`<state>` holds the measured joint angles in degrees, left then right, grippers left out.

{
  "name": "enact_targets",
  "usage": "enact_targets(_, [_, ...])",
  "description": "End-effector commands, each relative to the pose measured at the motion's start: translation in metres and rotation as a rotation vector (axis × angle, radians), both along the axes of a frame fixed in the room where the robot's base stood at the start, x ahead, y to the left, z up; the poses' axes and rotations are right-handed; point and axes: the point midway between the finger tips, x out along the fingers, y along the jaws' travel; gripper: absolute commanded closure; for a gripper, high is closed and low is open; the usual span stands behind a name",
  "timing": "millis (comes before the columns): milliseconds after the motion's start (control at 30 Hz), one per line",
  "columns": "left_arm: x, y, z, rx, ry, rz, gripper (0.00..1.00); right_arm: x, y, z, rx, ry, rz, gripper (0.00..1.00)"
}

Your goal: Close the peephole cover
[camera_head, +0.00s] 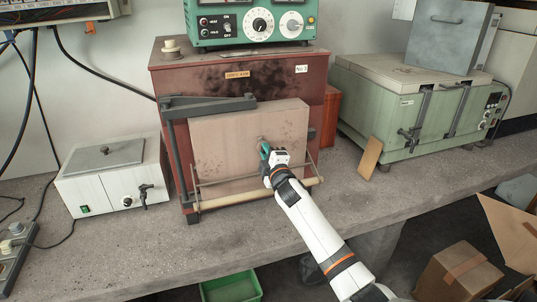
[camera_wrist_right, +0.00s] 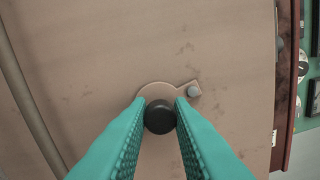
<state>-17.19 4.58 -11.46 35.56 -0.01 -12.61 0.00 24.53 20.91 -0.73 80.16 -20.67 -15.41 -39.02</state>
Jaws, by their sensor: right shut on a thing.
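The peephole cover (camera_wrist_right: 157,90) is a flat, beige, rounded plate on the furnace door (camera_head: 213,142). A short arm joins it to a small grey pivot (camera_wrist_right: 193,91). A dark round knob (camera_wrist_right: 159,117) sits on the plate. My right gripper (camera_head: 263,149) is at the middle of the door's face; in the wrist view its teal fingers (camera_wrist_right: 160,118) are shut on the knob from both sides. The fingers hide the lower part of the plate. No open hole shows in the wrist view. My left gripper is in neither view.
A handle bar (camera_head: 240,197) crosses in front of the door's lower part. A white box unit (camera_head: 88,190) stands left and a green furnace (camera_head: 375,100) right. A small tan board (camera_head: 370,158) leans by it. The bench front is clear.

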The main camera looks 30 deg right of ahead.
Motion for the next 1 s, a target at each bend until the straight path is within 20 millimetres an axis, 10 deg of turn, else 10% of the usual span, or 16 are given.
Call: enact_targets(1000, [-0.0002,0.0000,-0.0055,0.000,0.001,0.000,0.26,0.0020,0.0083,-0.0020,0.271,-0.063,-0.001,1.00])
